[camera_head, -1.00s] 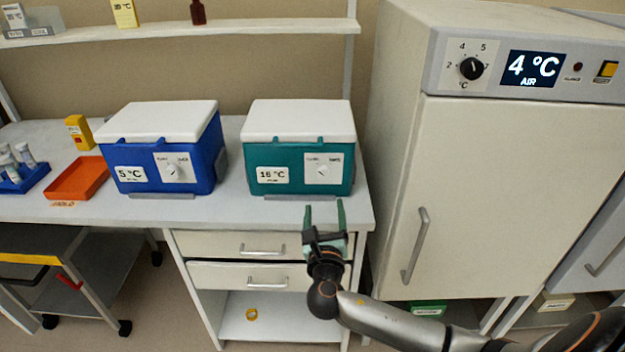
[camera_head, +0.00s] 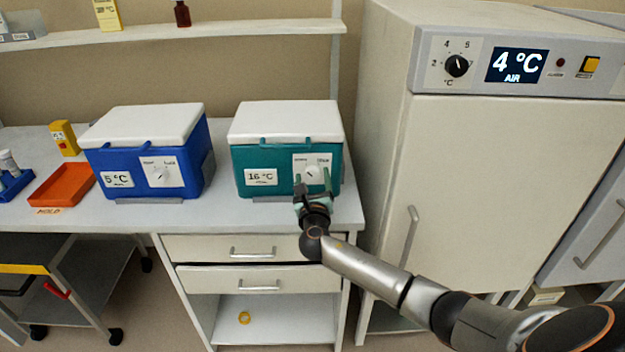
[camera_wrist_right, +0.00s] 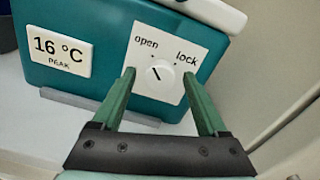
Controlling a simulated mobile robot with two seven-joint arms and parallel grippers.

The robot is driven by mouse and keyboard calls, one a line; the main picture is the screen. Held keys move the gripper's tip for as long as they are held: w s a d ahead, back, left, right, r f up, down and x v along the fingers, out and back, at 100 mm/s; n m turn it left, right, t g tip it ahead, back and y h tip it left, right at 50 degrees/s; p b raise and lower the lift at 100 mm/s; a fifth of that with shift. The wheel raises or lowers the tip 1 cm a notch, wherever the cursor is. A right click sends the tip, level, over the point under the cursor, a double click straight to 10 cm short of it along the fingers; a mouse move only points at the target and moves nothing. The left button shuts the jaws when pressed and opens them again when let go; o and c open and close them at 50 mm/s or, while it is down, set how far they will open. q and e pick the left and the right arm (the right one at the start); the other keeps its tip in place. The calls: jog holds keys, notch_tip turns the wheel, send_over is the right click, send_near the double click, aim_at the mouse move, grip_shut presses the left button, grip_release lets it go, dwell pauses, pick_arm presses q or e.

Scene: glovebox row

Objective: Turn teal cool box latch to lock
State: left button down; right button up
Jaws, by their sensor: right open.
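The teal cool box (camera_head: 268,160) with a white lid stands on the bench and its label reads 16 °C. Its round white latch knob (camera_wrist_right: 160,73) sits on a white plate marked "open" and "lock" in the right wrist view. The dark pointer line on the knob tilts up to the left, toward "open". My right gripper (camera_head: 312,182) is open in front of the plate. In the right wrist view its green fingers (camera_wrist_right: 160,85) stand either side of the knob; I cannot tell whether they touch it. My left gripper is not in view.
A blue cool box (camera_head: 135,170) marked 5 °C stands to the left, with an orange tray (camera_head: 62,186) beyond it. A tall cabinet (camera_head: 480,170) with a 4 °C display stands close on the right. Drawers (camera_head: 225,247) are below the bench.

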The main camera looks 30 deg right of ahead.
grip_shut()
dwell(0.6)
